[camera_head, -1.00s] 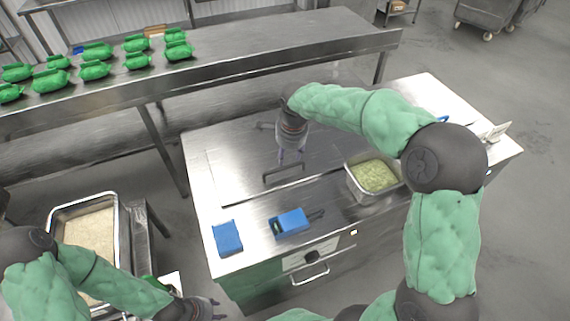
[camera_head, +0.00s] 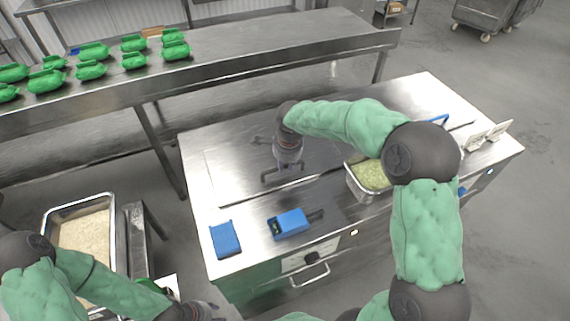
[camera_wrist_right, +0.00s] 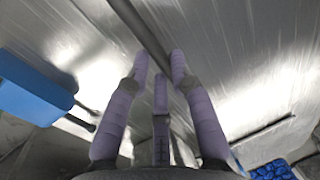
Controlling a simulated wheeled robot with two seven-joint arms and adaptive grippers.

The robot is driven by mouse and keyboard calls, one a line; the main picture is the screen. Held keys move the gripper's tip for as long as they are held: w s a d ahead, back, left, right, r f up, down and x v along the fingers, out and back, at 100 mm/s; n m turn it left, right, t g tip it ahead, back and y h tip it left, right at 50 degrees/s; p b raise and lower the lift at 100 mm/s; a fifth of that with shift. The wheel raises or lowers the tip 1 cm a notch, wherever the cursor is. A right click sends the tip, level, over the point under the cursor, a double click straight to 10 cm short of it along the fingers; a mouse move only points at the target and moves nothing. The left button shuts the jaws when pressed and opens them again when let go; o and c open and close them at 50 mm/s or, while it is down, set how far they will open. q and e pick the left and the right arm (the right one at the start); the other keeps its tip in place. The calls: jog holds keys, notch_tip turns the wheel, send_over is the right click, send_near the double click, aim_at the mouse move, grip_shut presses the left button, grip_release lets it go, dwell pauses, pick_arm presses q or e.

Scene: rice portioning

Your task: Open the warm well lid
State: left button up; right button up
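The warm well lid (camera_head: 228,160) is a flat steel panel set in the counter top, and it lies flat. Its dark bar handle (camera_head: 270,180) stands near the lid's front edge. My right gripper (camera_head: 286,166) points down at the handle, hiding part of it. In the right wrist view the handle bar (camera_wrist_right: 150,38) runs between the spread purple fingers (camera_wrist_right: 160,68) of the right gripper. The fingers look apart, not clamped on the bar. My left gripper (camera_head: 207,309) is at the bottom edge, partly cut off, far from the lid.
On the counter (camera_head: 340,225) lie a blue block (camera_head: 226,239) and a blue device with a black end (camera_head: 290,223). A steel pan of pale green food (camera_head: 371,176) sits right of the handle. Green packs (camera_head: 92,52) stand on the back table. A rice pan (camera_head: 85,235) is at left.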

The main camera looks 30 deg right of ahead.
grip_shut()
jog(key=shift+r, duration=0.1)
